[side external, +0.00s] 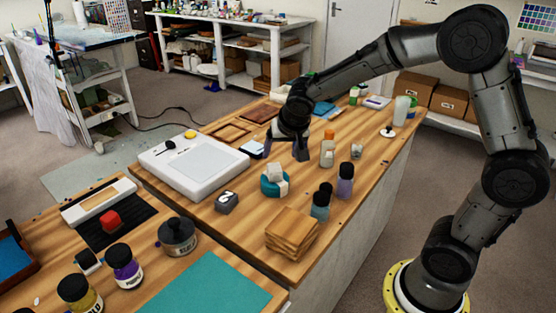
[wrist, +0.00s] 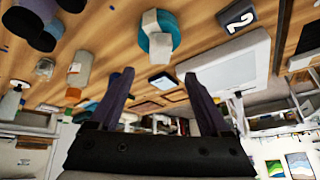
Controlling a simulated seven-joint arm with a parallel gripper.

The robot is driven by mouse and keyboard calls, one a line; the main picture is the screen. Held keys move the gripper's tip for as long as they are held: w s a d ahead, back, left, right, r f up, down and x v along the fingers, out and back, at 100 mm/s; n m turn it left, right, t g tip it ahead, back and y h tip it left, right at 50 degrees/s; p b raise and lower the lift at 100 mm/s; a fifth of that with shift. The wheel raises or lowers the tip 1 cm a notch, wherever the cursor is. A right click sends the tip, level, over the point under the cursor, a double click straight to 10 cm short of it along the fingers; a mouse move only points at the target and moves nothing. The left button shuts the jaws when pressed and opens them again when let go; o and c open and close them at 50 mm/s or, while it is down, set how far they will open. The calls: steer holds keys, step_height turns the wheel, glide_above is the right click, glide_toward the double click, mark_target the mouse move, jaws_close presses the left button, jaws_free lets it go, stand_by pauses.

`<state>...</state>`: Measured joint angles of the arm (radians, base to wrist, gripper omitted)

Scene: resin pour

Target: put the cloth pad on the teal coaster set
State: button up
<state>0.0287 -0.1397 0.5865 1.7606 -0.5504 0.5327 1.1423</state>
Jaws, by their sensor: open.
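The teal coaster set (side external: 272,188) is a round teal stack on the wooden bench, near its middle. A pale, blocky piece that looks like the cloth pad (side external: 276,170) rests on top of it, seemingly tilted. In the wrist view, the teal coaster set (wrist: 144,41) and the pale pad (wrist: 160,46) show at top centre, ahead of the fingertips. My gripper (side external: 286,155) is open and empty, just behind and above the pad, apart from it. Its two dark fingers also show spread in the wrist view (wrist: 158,75).
A white light box (side external: 192,165) lies left of the coaster set, with a dark numbered block (side external: 227,202) in front. Bottles (side external: 328,150) and dark-capped jars (side external: 321,203) stand to the right. A wooden stack (side external: 291,232) sits at the front. Bare bench lies between them.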

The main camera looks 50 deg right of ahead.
steer(key=s+a+r+n+y, duration=0.15)
steer(key=s+r, duration=0.25)
steer(key=s, duration=0.4)
steer(key=s+a+r+n, duration=0.2)
steer(key=s+r+n, duration=0.1)
steer(key=s+r, duration=0.3)
steer(key=s+a+f+n+y, duration=0.1)
steer(key=s+n, duration=0.1)
steer(key=s, duration=0.4)
steer(key=s+a+f+n+y, duration=0.1)
steer(key=s+a+n, duration=0.1)
steer(key=s, duration=0.4)
steer(key=shift+a+f, duration=0.3)
steer(key=shift+f, duration=0.05)
